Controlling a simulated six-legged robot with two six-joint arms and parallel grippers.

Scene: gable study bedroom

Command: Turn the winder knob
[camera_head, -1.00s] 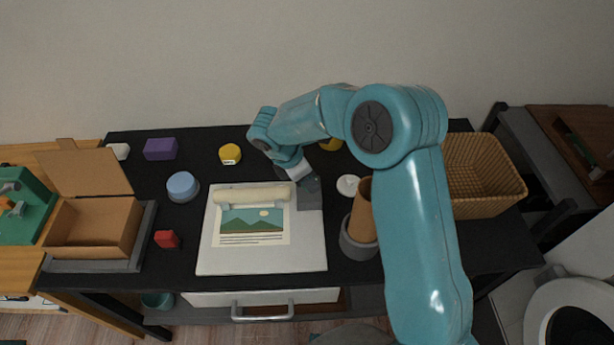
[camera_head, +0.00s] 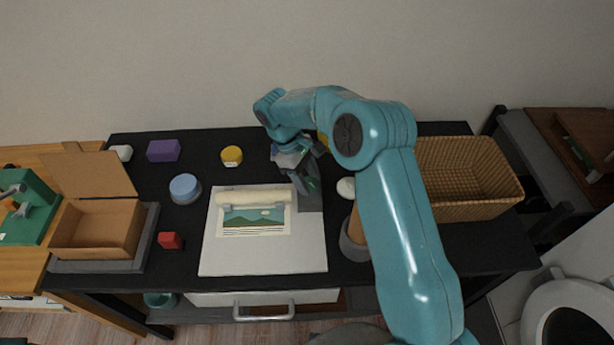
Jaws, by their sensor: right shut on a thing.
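A white board (camera_head: 262,261) lies on the black table, with a cream roller (camera_head: 250,197) across its top and a sheet with a landscape picture (camera_head: 254,219) below it. A dark grey block (camera_head: 311,203) stands at the roller's right end. My right gripper (camera_head: 307,187) points down at this block and is shut at the roller's end, where the winder knob is hidden by the jaws. My left gripper is not in view.
An open cardboard box (camera_head: 97,227) is further left. A wicker basket (camera_head: 470,212) and a grey cup (camera_head: 353,244) are at right.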

